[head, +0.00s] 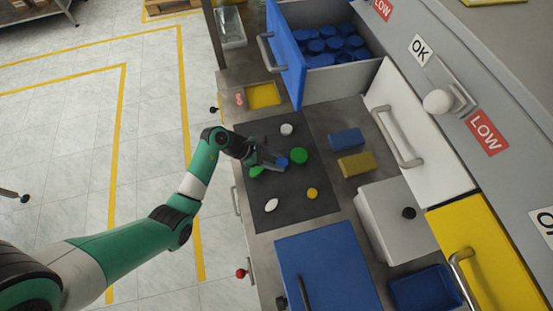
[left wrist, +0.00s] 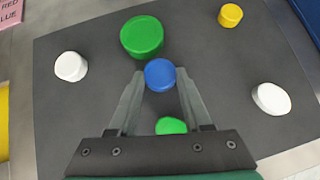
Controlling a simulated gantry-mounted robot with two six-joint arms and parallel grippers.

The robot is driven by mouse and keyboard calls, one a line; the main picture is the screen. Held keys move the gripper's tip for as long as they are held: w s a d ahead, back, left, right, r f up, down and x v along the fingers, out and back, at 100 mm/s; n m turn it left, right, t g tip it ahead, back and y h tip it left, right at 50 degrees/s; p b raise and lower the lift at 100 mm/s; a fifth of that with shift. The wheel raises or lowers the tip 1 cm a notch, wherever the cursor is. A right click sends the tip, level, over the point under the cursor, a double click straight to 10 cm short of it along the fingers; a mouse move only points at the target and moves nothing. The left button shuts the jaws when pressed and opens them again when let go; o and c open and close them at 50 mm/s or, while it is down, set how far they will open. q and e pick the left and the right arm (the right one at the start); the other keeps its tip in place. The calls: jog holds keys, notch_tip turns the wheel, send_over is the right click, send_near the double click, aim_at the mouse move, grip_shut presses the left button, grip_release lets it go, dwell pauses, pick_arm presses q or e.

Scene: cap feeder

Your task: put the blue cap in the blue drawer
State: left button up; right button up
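The blue cap (head: 282,162) lies on the dark mat (head: 262,134). In the left wrist view the cap (left wrist: 160,74) is between the fingertips of my left gripper (left wrist: 160,78). The fingers stand apart on either side of it; I cannot tell whether they touch it. In the head view my left gripper (head: 270,162) reaches in low from the left. The blue drawer (head: 287,57) is pulled open at the top, with several blue caps (head: 330,45) inside. My right gripper is not in view.
A large green cap (head: 298,156) sits close beside the blue cap. Another green cap (left wrist: 171,126) is partly hidden by my gripper. White caps (head: 287,130) and a yellow cap (head: 312,193) lie around. Blue (head: 346,139) and yellow (head: 356,163) blocks are right of the mat.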

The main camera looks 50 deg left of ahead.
pick_arm(q)
jog(key=o, duration=0.4)
jog(key=shift+r, duration=0.35)
jog(key=p+v, duration=0.3)
jog(key=v, duration=0.8)
jog(key=shift+s+a+p, duration=0.25)
jog(key=shift+a+p, duration=0.05)
jog(key=shift+p, duration=0.1)
jog(key=shift+o, duration=0.8)
jog(key=shift+r, duration=0.2)
